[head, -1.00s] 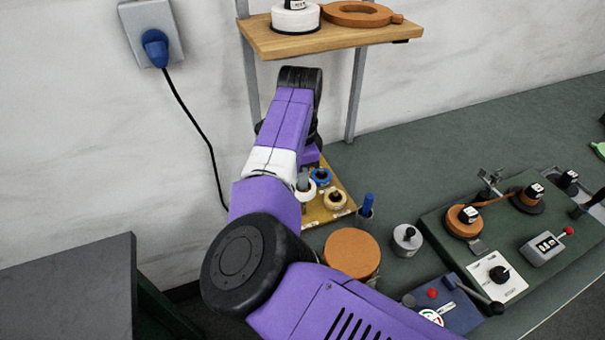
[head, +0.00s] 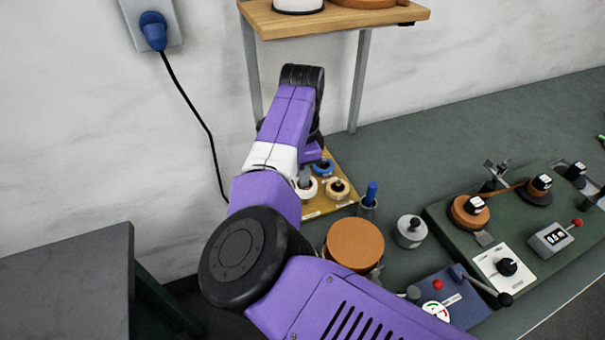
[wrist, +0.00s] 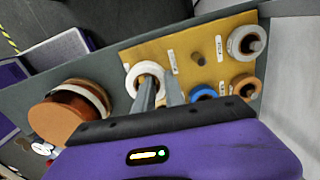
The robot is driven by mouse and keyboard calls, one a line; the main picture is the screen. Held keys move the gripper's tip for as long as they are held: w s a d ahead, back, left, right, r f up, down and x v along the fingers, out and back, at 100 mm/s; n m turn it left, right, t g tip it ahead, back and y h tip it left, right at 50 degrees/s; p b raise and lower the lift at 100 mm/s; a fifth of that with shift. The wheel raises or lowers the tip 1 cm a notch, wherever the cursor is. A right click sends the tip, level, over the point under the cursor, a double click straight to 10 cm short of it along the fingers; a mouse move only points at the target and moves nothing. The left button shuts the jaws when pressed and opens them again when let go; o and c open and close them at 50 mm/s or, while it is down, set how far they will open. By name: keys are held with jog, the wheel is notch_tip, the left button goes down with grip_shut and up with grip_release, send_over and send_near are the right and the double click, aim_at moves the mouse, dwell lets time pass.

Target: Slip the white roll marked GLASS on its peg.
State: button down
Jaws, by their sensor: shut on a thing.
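A white roll (wrist: 131,80) is at my gripper (wrist: 160,80) in the wrist view. The gripper is shut on its ring, one grey finger over the hole and the other at the outer side. The roll also shows in the head view (head: 310,193), over the near part of the yellow peg board (wrist: 118,57). Its marking cannot be read, and I cannot tell whether it is touching the board. A bare brown peg (wrist: 197,58) stands on the board beside small white labels, too small to read.
The board also carries a blue roll (wrist: 203,91), a tan roll (wrist: 247,86) and a whitish-grey roll (wrist: 242,40). A copper-brown round stack (head: 355,243) and a pot with a blue-handled tool (head: 369,198) stand nearby. A wooden shelf (head: 345,22) is above.

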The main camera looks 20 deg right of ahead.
jog(key=shift+f, duration=0.75)
dwell(0.8)
jog(key=shift+f, duration=0.1)
jog(key=shift+s+f+b, duration=0.2)
jog(key=shift+f+b, duration=0.15)
jog(key=shift+f, duration=0.35)
jog(key=c, duration=1.3)
grip_release()
jog(key=shift+w+f, duration=0.1)
jog(key=shift+c, duration=0.5)
jog(key=shift+o, duration=0.5)
jog(key=shift+a, duration=0.1)
jog(key=shift+r+p, duration=0.75)
jog(key=shift+c, duration=1.1)
